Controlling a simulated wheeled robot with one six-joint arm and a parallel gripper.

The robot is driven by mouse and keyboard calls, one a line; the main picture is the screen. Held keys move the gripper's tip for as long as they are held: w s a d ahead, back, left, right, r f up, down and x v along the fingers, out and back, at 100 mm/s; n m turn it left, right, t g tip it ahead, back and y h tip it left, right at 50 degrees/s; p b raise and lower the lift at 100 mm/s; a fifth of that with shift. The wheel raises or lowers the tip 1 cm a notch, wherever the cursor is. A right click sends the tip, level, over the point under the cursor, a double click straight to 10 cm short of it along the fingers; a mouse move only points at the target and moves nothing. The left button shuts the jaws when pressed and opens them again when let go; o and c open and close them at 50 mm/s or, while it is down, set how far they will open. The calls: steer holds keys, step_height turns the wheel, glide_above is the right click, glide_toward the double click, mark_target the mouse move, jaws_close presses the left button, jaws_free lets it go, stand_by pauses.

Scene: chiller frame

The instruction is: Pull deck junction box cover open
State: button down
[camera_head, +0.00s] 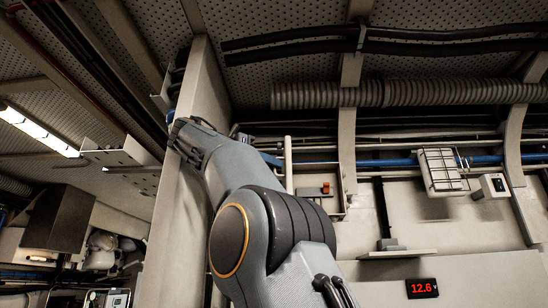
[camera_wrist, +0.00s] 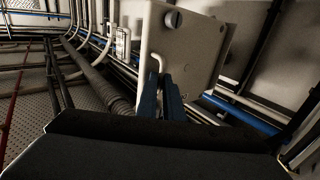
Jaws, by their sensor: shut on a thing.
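In the wrist view, a cream box cover (camera_wrist: 190,48) with a round grey screw near its top fills the upper middle and appears tilted. A small bent cream handle (camera_wrist: 156,62) stands out near its lower left. The two blue fingers of my gripper (camera_wrist: 162,88) are close together at this handle and shut on it. The contact itself is partly hidden by the fingers. In the head view, my arm reaches up and left to a cream upright, and the cover and handle cannot be made out there.
A cream upright beam (camera_head: 202,85) stands close to my arm in the head view. A ribbed hose (camera_head: 400,94) and blue pipes run along the wall at right. A caged lamp (camera_head: 441,171) and a red display (camera_head: 422,288) are farther right.

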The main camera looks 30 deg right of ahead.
steer(key=shift+w+a+f, duration=0.1)
steer(key=shift+w+f, duration=0.15)
steer(key=shift+w, duration=0.25)
steer(key=c, duration=2.3)
jaws_free()
steer(key=o, duration=0.4)
steer(key=shift+w+d+f, duration=0.15)
steer(key=shift+w+d, duration=0.1)
steer(key=shift+d, duration=0.15)
steer(key=shift+s+a, duration=0.1)
steer(key=shift+s, duration=0.05)
